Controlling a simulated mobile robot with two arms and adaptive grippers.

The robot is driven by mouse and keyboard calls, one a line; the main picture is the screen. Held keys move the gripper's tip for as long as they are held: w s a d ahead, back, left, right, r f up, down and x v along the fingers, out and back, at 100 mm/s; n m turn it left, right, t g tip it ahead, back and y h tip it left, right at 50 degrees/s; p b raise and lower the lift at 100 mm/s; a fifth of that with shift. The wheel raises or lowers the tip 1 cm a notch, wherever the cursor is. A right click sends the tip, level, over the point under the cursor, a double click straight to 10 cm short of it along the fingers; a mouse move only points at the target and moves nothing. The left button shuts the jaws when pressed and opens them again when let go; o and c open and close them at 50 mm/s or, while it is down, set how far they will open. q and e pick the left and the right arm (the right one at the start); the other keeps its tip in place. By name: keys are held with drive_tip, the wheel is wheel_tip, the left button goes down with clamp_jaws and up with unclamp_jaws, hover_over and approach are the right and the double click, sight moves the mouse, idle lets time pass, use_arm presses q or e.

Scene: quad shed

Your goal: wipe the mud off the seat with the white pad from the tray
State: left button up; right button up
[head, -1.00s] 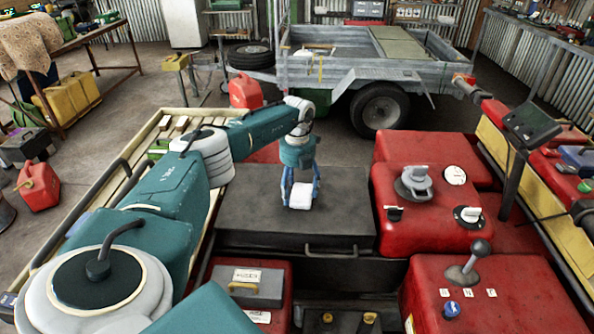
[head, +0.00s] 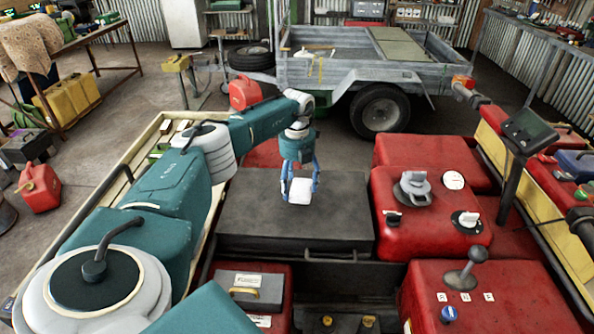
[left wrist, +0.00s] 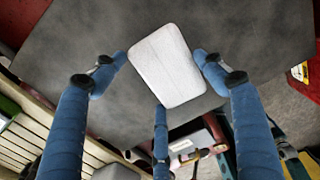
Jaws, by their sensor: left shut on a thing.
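The white pad (head: 300,191) is held between the blue fingers of my left gripper (head: 300,187), low over the dark grey seat (head: 255,222). I cannot tell whether the pad touches the seat. In the left wrist view the pad (left wrist: 167,66) lies tilted between the fingertips (left wrist: 163,75), with the seat (left wrist: 75,40) behind it. The seat surface looks mottled and dull grey; I cannot make out clear mud patches. My right gripper is not in view.
Red bodywork (head: 430,215) with knobs and levers stands right of the seat. A grey box (head: 257,287) sits in front of it at the left. A slatted rack (head: 145,160) lies at the left, and a trailer (head: 370,70) stands behind.

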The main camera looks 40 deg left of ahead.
use_arm(q)
drive_tip(key=shift+r+p, duration=0.6)
drive_tip(key=shift+r, duration=0.5)
drive_tip(key=shift+r+p, duration=1.3)
drive_tip(key=shift+r, duration=0.25)
drive_tip(key=shift+f, duration=0.1)
